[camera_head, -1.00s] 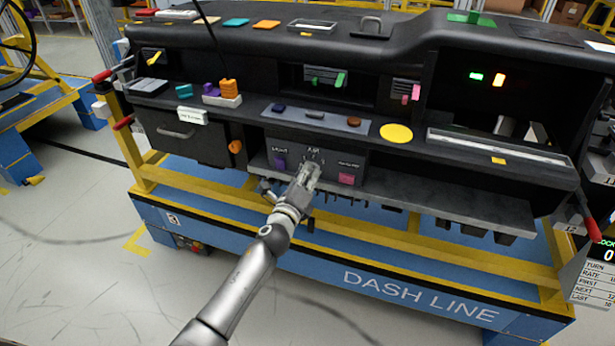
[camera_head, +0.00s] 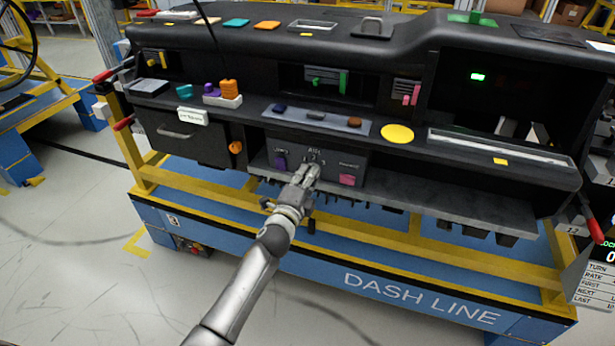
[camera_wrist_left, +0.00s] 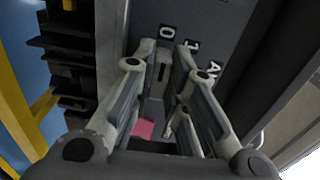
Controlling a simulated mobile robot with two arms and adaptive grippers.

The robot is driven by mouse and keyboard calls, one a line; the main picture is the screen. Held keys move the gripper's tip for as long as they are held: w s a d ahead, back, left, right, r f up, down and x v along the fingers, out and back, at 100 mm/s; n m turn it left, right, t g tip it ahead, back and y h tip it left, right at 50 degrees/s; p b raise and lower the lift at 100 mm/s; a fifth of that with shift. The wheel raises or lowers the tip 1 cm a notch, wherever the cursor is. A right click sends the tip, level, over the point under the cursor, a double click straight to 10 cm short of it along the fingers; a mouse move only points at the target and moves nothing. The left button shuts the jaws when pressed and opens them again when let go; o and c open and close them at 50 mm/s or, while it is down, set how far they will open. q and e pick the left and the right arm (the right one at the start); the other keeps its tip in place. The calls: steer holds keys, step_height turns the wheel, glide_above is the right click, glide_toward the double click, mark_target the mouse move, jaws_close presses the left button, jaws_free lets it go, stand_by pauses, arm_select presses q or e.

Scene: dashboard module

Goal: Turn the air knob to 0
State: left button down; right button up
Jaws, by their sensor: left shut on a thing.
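The air knob (camera_wrist_left: 161,72) is a small grey part on the dark control panel (camera_head: 325,151). In the left wrist view it shows between the fingers of my left gripper (camera_wrist_left: 166,50), which is shut on it. The printed 0 (camera_wrist_left: 167,32) and 1 (camera_wrist_left: 191,46) are just beyond the fingertips. I cannot tell exactly which number the knob points to. In the head view my left gripper (camera_head: 311,171) reaches the panel below the AIR label (camera_head: 314,148) and hides the knob. My right gripper is not in view.
A dashboard ledge (camera_head: 365,136) overhangs the panel and a grey shelf (camera_head: 440,198) runs below. A green light (camera_head: 478,77) glows in the right opening.

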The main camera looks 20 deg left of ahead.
arm_select(q)
steer(key=shift+w+r, duration=0.1)
steer(key=shift+r, duration=0.2)
steer(key=c, duration=1.4)
jaws_free()
steer(key=shift+c, duration=0.2)
steer(key=shift+f, duration=0.2)
steer(key=shift+f, duration=0.1)
steer(key=s, duration=1.2)
steer(key=shift+a, duration=0.2)
